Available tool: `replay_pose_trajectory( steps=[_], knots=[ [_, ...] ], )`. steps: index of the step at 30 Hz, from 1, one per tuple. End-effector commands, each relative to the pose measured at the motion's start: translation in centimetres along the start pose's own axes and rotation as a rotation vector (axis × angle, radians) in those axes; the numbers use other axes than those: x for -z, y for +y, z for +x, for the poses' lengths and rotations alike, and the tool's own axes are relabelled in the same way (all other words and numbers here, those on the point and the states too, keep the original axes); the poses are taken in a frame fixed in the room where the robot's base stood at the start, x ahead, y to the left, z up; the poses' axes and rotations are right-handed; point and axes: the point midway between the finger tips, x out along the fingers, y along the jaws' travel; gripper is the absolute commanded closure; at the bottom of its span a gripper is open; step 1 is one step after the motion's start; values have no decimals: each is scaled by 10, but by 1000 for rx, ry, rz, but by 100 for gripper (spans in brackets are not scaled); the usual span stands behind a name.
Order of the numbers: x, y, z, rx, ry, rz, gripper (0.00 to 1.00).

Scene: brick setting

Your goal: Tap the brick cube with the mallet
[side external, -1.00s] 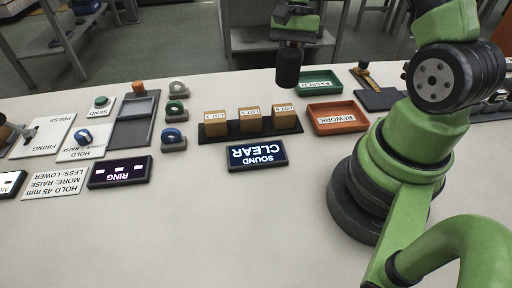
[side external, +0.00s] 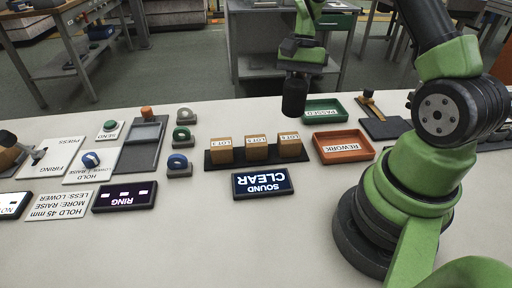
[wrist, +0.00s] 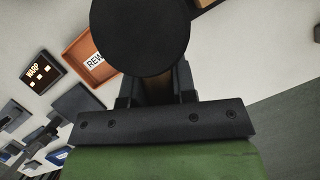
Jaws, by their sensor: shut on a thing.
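Several-sided tan blocks, three brick cubes with LOT labels, stand in a row on a black strip: left cube (side external: 221,152), middle cube (side external: 256,150), right cube (side external: 290,147). My gripper (wrist: 155,92) is shut on the handle of the mallet; its black round head (wrist: 140,35) fills the upper middle of the wrist view. In the side view the dark mallet head (side external: 294,97) hangs in front of the green tray, above and behind the right cube in the picture, apart from the cubes. The jaws are partly hidden behind the head and wrist.
An orange REWORK tray (side external: 343,146) and a green PASSED tray (side external: 325,110) lie right of the cubes. A SOUND CLEAR sign (side external: 262,183) lies in front of them. Coloured rings on stands (side external: 179,164), a RING display (side external: 124,196) and a HOLD panel (side external: 92,162) are left. The front table is clear.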

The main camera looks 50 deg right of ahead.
Motion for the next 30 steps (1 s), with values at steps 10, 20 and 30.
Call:
replay_pose_trajectory(
  steps=[10, 20, 30],
  knots=[
    [0, -2, 0, 0, 0, -1, 100],
    [-24, -66, 10, 0, 1, -6, 100],
    [-20, -74, 36, -1, -3, 1, 100]
  ],
)
